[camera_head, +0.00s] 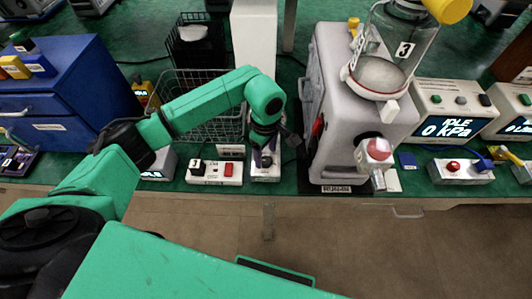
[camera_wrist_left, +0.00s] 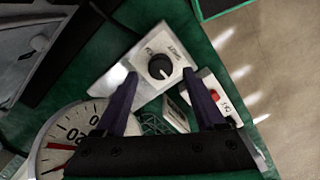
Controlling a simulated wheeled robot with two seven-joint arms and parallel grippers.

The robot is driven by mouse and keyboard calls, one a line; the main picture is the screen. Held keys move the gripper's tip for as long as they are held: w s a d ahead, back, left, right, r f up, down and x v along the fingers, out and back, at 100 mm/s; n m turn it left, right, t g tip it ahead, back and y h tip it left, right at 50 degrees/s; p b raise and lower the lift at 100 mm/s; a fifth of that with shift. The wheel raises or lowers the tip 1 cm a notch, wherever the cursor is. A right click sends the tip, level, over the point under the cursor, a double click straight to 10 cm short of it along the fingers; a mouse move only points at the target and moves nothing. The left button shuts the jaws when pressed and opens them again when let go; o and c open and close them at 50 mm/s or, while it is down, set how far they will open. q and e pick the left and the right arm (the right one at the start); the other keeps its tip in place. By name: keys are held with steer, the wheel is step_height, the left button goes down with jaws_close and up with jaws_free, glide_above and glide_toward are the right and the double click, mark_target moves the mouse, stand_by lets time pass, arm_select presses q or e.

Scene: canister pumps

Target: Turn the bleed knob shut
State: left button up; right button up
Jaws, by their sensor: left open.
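The black round knob (camera_wrist_left: 159,66) sits on a white faceplate (camera_wrist_left: 138,82) with small lettering on either side. A pale pointer line shows on the knob, but I cannot tell what setting it marks. My left gripper (camera_wrist_left: 160,76) is open. Its two purple fingers are on either side of the knob in the picture; I cannot tell how far above it they are. In the head view my left gripper (camera_head: 266,149) points down over a small light box (camera_head: 266,174) at the bench's front edge, and it mostly hides the knob there. My right gripper is out of view.
A gauge dial (camera_wrist_left: 75,140) is close by the left finger. A box with a red switch (camera_head: 228,171) stands left of the knob's box. A grey pump (camera_head: 335,110) with canister 3 (camera_head: 385,65) stands to the right. A wire basket (camera_head: 200,105) is behind the arm.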

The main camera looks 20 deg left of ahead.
mark_target(266, 162)
arm_select(q)
steer(key=shift+f, duration=0.7)
steer(key=shift+s+f, duration=0.1)
steer(key=shift+f, duration=0.45)
jaws_close()
steer(key=shift+n, duration=0.3)
